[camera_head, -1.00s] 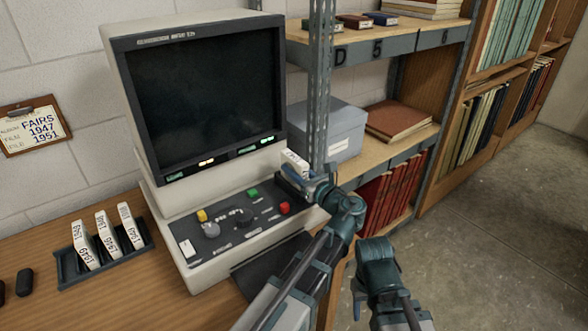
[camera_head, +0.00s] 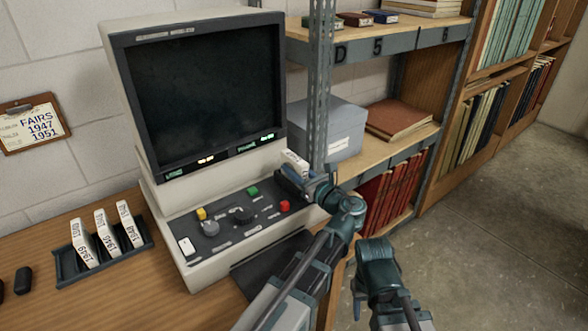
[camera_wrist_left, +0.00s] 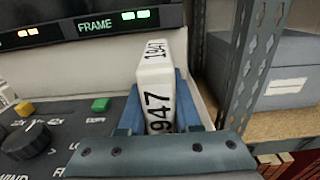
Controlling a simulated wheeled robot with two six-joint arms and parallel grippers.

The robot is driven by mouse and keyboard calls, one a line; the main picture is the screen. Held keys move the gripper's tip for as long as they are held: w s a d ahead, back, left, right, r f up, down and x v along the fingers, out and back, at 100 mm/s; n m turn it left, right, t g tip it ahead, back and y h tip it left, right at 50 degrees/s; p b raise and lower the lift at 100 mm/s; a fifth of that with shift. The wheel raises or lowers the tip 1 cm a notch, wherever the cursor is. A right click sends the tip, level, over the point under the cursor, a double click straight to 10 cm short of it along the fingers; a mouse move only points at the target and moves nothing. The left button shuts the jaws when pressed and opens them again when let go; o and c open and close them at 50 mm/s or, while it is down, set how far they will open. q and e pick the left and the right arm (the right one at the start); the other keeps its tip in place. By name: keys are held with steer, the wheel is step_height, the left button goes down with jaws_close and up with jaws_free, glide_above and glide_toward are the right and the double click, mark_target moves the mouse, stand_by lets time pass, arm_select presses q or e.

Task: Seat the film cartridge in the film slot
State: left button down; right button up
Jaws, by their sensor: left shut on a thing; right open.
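A white film cartridge (camera_head: 294,161) marked 1947 is held upright in my left gripper (camera_head: 301,176), at the right side of the microfilm reader (camera_head: 190,278). In the left wrist view, the cartridge (camera_wrist_left: 158,95) stands between the blue fingers of the gripper (camera_wrist_left: 158,112), which is shut on it, in front of the reader's pale body. The film slot cannot be made out; the cartridge, gripper and arm cover that part of the reader. My right gripper (camera_head: 373,248) is open and apart from the reader, low at the right.
A dark rack (camera_head: 68,266) with several white cartridges stands on the desk at left. A metal shelf upright (camera_head: 321,90) and a grey box (camera_head: 330,128) are close to my left gripper. A clipboard (camera_head: 32,122) on the wall lists 1947 and 1951. Floor at right is clear.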

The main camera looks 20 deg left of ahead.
arm_select(q)
steer(key=shift+f, duration=0.2)
steer(key=c, duration=0.9)
jaws_free()
